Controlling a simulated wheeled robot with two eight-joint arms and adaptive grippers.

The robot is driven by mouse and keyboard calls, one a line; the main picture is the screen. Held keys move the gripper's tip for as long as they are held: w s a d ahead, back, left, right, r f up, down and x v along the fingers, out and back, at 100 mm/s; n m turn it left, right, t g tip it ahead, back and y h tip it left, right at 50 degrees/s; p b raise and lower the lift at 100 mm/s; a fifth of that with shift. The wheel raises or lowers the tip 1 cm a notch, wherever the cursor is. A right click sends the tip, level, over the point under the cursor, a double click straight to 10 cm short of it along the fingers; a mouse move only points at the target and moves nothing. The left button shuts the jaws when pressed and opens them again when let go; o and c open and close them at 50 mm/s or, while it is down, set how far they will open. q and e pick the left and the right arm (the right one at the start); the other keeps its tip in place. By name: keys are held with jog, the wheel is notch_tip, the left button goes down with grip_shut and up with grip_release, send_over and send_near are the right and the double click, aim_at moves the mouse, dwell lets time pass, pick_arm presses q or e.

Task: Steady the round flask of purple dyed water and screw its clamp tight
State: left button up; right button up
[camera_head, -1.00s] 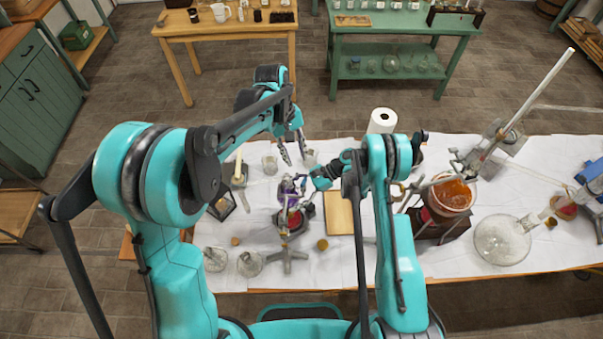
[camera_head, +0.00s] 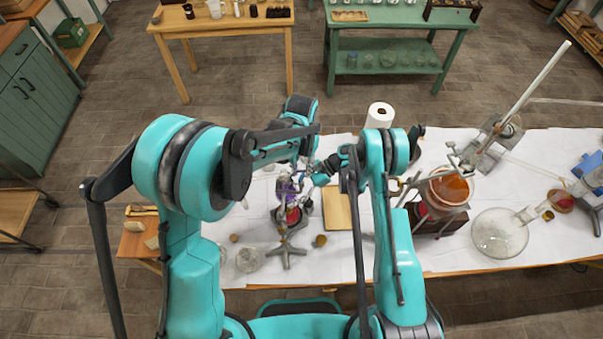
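The round flask of purple dyed water (camera_head: 284,187) is held on a stand (camera_head: 287,249) above a small burner-like thing with a red part (camera_head: 292,214). It is small and partly hidden by my arms. My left gripper (camera_head: 302,166) points down at the flask's upper right side, close to it. Its fingers are too small and overlapped to tell open from shut, or whether they touch the glass. My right gripper (camera_head: 322,174) reaches in from the right at the clamp beside the flask's neck. Its fingertips and the clamp screw are too small to read.
A wooden board (camera_head: 337,211) lies right of the stand. A paper roll (camera_head: 380,115) stands behind. A copper-coloured vessel (camera_head: 447,189) and a large clear flask (camera_head: 499,234) stand at right.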

aim_at(302, 176)
pick_arm(q)
jog(key=shift+f, duration=1.9)
grip_shut()
jog(key=m, duration=0.4)
jog(key=shift+m, duration=2.5)
